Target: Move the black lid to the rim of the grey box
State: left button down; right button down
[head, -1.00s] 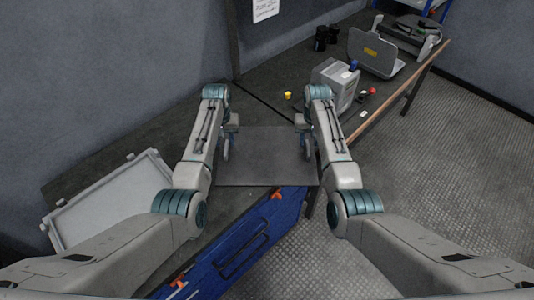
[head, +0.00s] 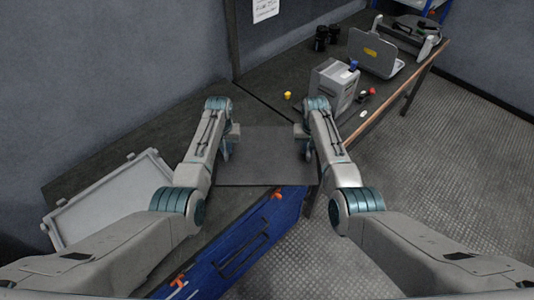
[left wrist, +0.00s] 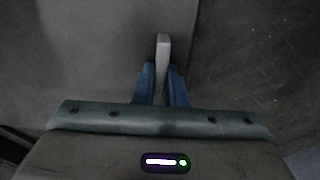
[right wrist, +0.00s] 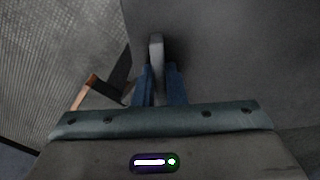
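The black lid (head: 265,165) is a flat dark square panel in the middle of the head view. It looks level, and its front part overlaps the blue case. My left gripper (head: 226,152) is at its left edge and my right gripper (head: 307,153) at its right edge. Each appears shut on the lid's edge. In the left wrist view the lid (left wrist: 90,50) lies under the visible finger; in the right wrist view the lid (right wrist: 240,55) does too. The lower fingers are hidden. The light grey box (head: 112,205) sits at the left, partly behind my left arm.
The dark bench (head: 130,150) runs along the walls. A blue case (head: 240,255) with orange latches is in front of the lid. A grey instrument (head: 333,85), a yellow item (head: 288,96) and other small items stand at the right. The bench between lid and grey box looks clear.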

pick_arm(q)
jog(key=shift+r, duration=0.15)
pick_arm(e)
jog(key=shift+r, duration=0.15)
